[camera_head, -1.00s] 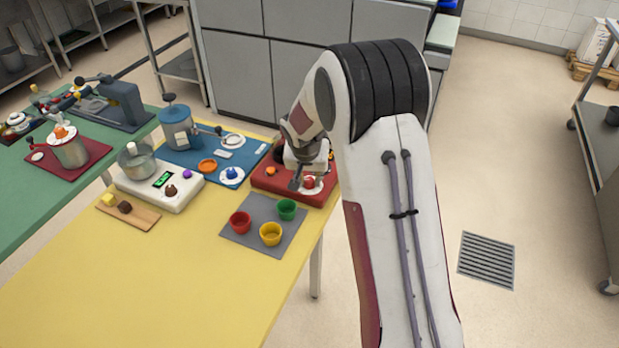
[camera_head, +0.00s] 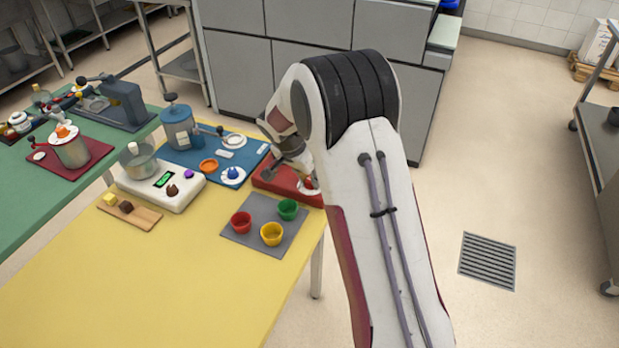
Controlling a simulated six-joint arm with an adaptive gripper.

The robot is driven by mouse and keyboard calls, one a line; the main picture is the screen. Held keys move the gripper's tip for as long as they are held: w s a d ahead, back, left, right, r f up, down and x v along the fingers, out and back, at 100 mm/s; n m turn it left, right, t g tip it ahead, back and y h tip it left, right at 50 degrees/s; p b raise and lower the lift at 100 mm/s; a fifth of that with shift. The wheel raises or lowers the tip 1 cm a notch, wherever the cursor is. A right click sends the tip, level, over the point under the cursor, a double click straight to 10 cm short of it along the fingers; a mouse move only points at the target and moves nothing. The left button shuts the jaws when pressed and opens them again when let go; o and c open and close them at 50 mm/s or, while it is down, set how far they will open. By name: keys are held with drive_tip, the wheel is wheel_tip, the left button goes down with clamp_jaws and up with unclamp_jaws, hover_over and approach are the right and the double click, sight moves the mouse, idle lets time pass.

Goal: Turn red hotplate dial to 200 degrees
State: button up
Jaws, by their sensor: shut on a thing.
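The red hotplate (camera_head: 272,181) stands at the far right of the yellow table. My arm hides its right and back parts. Its dial (camera_head: 309,186) is at the front right, with a bit of white dial face showing. My gripper (camera_head: 303,178) reaches down to the dial from behind and is shut on it. The fingertips and the red knob are mostly hidden by my arm, and the dial's pointer and degree marks cannot be read.
A grey mat (camera_head: 240,237) with red, green and yellow cups lies in front of the hotplate. The front of the yellow table (camera_head: 130,280) is clear.

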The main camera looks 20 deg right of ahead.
drive_tip(key=m+g, duration=0.1)
drive_tip(key=m, duration=0.2)
drive_tip(key=shift+w+a+m, duration=0.1)
drive_tip(key=shift+w+m, duration=0.05)
drive_tip(key=shift+m, duration=0.25)
drive_tip(key=shift+f+m+g+h, duration=0.1)
drive_tip(key=shift+m+g+h, duration=0.2)
drive_tip(key=shift+m+g, duration=0.5)
drive_tip(key=shift+m, duration=0.4)
drive_tip(key=o, duration=1.1)
drive_tip(key=shift+n+t, duration=0.3)
